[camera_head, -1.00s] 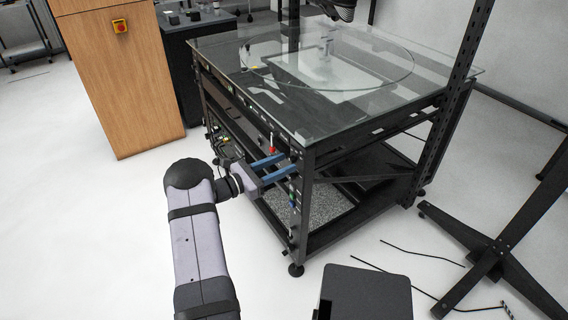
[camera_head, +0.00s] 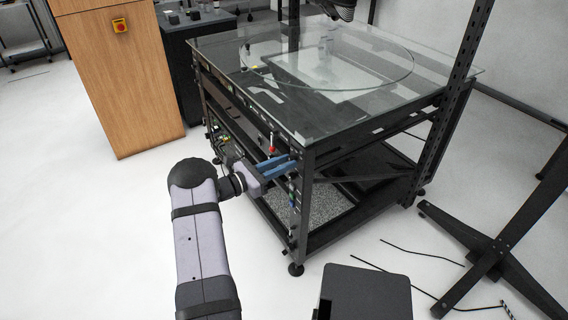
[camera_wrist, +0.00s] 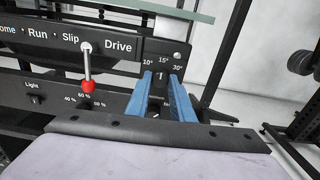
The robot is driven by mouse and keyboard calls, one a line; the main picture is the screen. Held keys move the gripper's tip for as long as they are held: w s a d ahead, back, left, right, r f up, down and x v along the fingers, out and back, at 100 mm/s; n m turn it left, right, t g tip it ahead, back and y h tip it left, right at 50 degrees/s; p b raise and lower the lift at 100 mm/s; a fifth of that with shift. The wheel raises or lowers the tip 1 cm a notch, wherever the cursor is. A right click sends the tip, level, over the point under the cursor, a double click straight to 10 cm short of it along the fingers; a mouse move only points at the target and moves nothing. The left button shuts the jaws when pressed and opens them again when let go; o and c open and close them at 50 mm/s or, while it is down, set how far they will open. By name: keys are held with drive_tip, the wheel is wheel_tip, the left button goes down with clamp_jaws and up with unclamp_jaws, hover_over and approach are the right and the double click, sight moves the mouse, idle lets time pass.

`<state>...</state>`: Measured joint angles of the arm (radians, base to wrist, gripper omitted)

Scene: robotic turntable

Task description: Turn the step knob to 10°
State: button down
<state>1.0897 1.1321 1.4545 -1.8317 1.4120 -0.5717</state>
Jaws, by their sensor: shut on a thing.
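The step knob (camera_wrist: 160,82) is a small dark knob at the right end of the black panel, with 10°, 15° and 30° printed around its top. It sits between the two blue fingers of my gripper (camera_wrist: 161,86) in the wrist view, and they are shut on its sides. A small pale mark on the knob seems to point up, roughly at 15°. In the head view my gripper (camera_head: 281,163) reaches the front of the turntable frame near its corner post, and the knob itself cannot be made out.
Left of the knob, a lever with a red ball (camera_wrist: 88,86) hangs below the Run, Slip and Drive labels. A Light switch (camera_wrist: 35,98) sits lower left. The glass tabletop (camera_head: 330,110) overhangs the panel. Open floor lies in front of the frame.

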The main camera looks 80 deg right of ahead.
drive_tip(key=shift+r+n+p, duration=0.1)
drive_tip(key=shift+n+p, duration=0.95)
drive_tip(key=shift+n, duration=3.25)
drive_tip(key=c, duration=1.5)
unclamp_jaws()
drive_tip(key=shift+c, duration=0.2)
drive_tip(key=shift+a, duration=0.1)
drive_tip(key=v, duration=0.7)
